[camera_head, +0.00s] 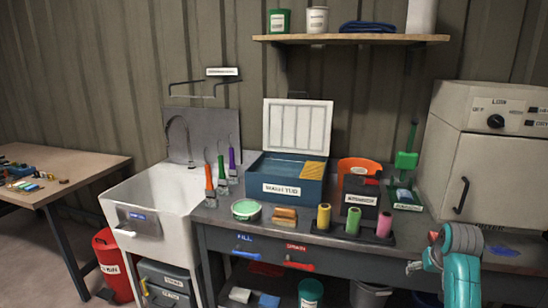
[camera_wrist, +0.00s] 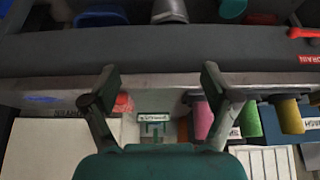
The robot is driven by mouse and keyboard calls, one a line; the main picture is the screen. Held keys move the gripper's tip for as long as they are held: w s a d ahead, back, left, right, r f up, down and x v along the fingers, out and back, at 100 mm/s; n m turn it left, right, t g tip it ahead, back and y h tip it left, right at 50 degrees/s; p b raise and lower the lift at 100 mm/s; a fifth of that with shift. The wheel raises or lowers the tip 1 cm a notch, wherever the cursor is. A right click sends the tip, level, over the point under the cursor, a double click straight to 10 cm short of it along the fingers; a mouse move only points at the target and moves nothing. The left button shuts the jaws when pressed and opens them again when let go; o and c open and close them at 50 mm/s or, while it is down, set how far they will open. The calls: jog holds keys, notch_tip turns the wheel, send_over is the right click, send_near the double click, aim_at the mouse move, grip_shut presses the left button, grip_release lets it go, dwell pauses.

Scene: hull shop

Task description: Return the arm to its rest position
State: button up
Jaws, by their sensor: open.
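My arm (camera_head: 462,265) is at the lower right of the head view, folded in front of the bench's front edge near the white cabinet. My gripper (camera_wrist: 158,78) shows in the wrist view with its two fingers spread wide and nothing between them. The wrist picture is upside down, and the gripper appears above the bench, its fingertips pointing towards the dark front edge. In the head view the gripper is mostly hidden or too small to make out clearly.
The bench (camera_head: 340,256) holds a blue wash tub (camera_head: 290,190), yellow, green and pink rollers (camera_head: 353,221) and a white cabinet (camera_head: 487,155). A sink (camera_head: 150,195) stands left. Bins sit below the bench. A shelf (camera_head: 350,39) hangs above.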

jog(key=s+a+f+t, duration=0.1)
jog(key=s+a+f, duration=0.55)
jog(key=f, duration=0.45)
jog(key=s+a+f+t, duration=0.2)
jog(key=s+a+f, duration=0.5)
jog(key=f, duration=0.4)
jog(key=s+a+f+n+t, duration=0.1)
jog(key=s+a+f, duration=0.2)
jog(key=s, duration=0.7)
jog(key=s+a+r+n+t, duration=0.1)
jog(key=s+a+r+t, duration=0.15)
jog(key=s, duration=0.75)
jog(key=s+a+r+t, duration=0.15)
jog(key=s+a, duration=0.25)
jog(key=s, duration=0.7)
jog(key=s+a+r+n+t+y, duration=0.1)
jog(key=s+a+r, duration=0.1)
jog(key=s+r, duration=1.1)
jog(key=shift+a+r, duration=0.15)
jog(key=shift+r, duration=0.65)
